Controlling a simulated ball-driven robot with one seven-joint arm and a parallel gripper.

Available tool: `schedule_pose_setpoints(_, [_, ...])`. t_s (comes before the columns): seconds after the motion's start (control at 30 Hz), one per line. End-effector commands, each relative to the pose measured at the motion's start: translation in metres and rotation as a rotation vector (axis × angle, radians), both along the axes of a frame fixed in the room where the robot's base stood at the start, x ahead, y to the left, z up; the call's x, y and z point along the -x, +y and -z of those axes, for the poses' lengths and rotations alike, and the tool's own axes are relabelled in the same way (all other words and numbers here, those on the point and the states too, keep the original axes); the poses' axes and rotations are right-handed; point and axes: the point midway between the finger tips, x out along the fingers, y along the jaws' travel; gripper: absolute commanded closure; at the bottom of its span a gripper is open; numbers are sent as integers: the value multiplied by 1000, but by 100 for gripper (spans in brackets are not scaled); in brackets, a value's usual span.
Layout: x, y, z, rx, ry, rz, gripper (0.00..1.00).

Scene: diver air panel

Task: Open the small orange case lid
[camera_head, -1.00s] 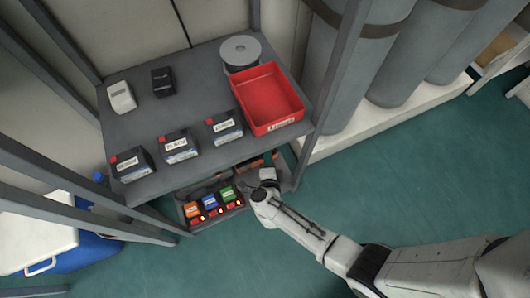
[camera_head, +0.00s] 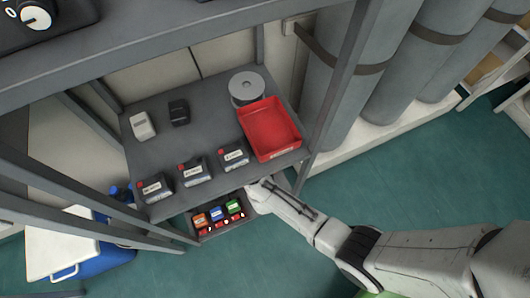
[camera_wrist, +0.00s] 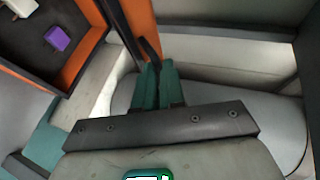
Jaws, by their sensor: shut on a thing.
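In the wrist view, the orange case (camera_wrist: 76,62) is at the upper left, with dark rims and a dark inside. Its lid (camera_wrist: 138,22) stands raised away from the box, orange with a dark edge strip. A purple piece (camera_wrist: 58,38) and a white piece lie inside the case. My gripper (camera_wrist: 156,68) has its teal fingers closed at the lid's lower end, on a dark tab. The exact contact is partly hidden by the fingers. In the head view, the case and my fingertips are hidden by the upper shelf and my arm.
The grey upper shelf (camera_head: 190,150) stands directly above the work spot. It bears a red tray (camera_head: 268,146), several dark boxes and a grey reel (camera_head: 246,88). Orange, blue and green items sit in a lower tray (camera_head: 218,228). Teal floor is free at the front.

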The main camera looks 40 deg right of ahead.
Motion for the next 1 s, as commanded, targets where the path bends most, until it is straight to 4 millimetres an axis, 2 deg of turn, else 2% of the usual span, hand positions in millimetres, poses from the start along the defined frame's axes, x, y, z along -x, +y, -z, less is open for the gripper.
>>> schedule_pose_setpoints(0.13, [-6, 0, -6, 5, 0, -6, 100])
schedule_pose_setpoints(0.6, [-7, -1, -7, 6, 0, -5, 100])
schedule_pose_setpoints(0.63, [-7, -1, -7, 6, 0, -5, 88])
schedule_pose_setpoints(0.83, [-7, -1, -6, 3, 0, -3, 69])
schedule_pose_setpoints(0.87, [-7, -1, -6, 3, 0, -3, 66])
schedule_pose_setpoints(1.0, [-7, -1, -6, 2, 0, -2, 66])
